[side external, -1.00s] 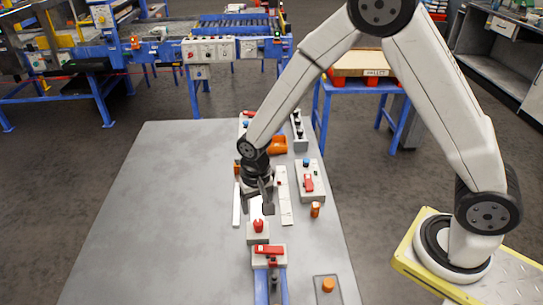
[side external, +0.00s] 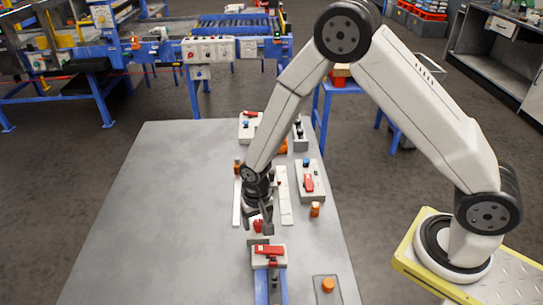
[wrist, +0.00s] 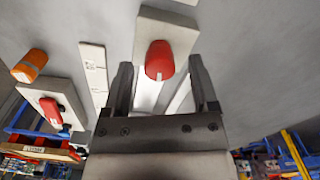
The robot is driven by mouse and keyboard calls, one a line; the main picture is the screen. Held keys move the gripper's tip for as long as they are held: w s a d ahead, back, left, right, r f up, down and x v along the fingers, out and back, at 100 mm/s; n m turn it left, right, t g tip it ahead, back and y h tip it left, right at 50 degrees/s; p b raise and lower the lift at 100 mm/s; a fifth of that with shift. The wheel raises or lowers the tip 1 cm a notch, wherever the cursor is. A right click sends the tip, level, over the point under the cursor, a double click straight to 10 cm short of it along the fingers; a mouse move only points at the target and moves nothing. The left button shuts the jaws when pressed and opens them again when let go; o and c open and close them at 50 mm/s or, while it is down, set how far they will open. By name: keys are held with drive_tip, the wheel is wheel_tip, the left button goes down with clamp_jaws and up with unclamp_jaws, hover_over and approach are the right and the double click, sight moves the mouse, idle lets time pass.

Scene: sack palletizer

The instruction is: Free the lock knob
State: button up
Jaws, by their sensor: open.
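The red knob (side external: 258,226) stands on a pale base plate near the middle of the grey table in the side view. In the wrist view the red knob (wrist: 160,58) has a white mark at its near edge and sits on its pale base (wrist: 182,42). My gripper (side external: 259,221) points down at the knob and partly covers it in the side view. In the wrist view my gripper (wrist: 160,70) is open, with one finger on each side of the knob. Gaps show beside the knob, and I see no grip on it.
A box with a red lever (side external: 268,251) stands just in front of the knob. Another red-lever box (side external: 309,184), an orange cylinder (side external: 315,209) and a white strip (side external: 285,196) lie to the right. The left half of the table (side external: 170,215) is clear.

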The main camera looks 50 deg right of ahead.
drive_tip(key=shift+f, duration=0.65)
clamp_jaws()
